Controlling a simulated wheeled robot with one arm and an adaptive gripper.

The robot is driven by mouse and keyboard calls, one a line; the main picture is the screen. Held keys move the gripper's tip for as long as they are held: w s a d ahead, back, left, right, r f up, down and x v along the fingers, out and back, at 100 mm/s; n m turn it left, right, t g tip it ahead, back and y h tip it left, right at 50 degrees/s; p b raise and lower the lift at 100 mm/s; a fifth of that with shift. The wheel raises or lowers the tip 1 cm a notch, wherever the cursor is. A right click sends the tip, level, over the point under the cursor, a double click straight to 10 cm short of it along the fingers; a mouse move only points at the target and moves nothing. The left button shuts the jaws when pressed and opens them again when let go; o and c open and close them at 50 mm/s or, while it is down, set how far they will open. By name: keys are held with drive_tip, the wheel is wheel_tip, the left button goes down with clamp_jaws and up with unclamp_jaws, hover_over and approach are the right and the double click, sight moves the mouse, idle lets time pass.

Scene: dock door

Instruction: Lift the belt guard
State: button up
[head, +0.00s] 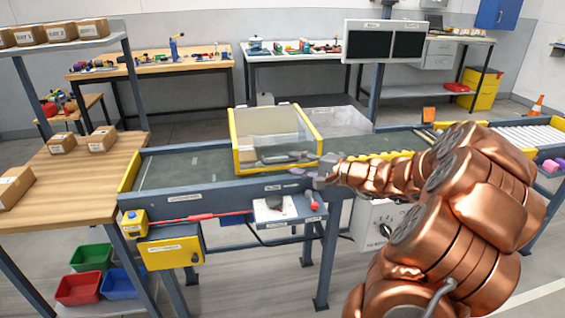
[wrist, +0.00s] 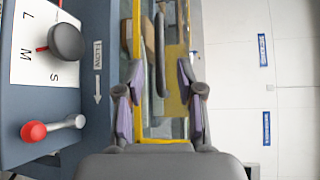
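The belt guard (head: 275,140) is a clear cover with a yellow frame, sitting down over the dark conveyor belt in the head view. My gripper (head: 322,172) is at the guard's near right corner. In the wrist view my gripper (wrist: 160,85) is open, with its purple-padded fingers apart. A dark bar-like handle (wrist: 160,45) of the guard shows lengthwise between the fingertips, with clear space on both sides. I cannot tell how far the handle is beyond the fingertips. In the head view the gripper hides part of the guard's corner.
A control panel with a black knob (wrist: 67,42) and a red-tipped lever (wrist: 33,131) lies left of my gripper in the wrist view. A wooden table (head: 75,170) with cardboard boxes adjoins the conveyor's left end. A dual monitor (head: 385,40) stands behind the conveyor.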

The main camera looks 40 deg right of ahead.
sight(283, 161)
drive_tip(key=shift+x, duration=2.55)
clamp_jaws()
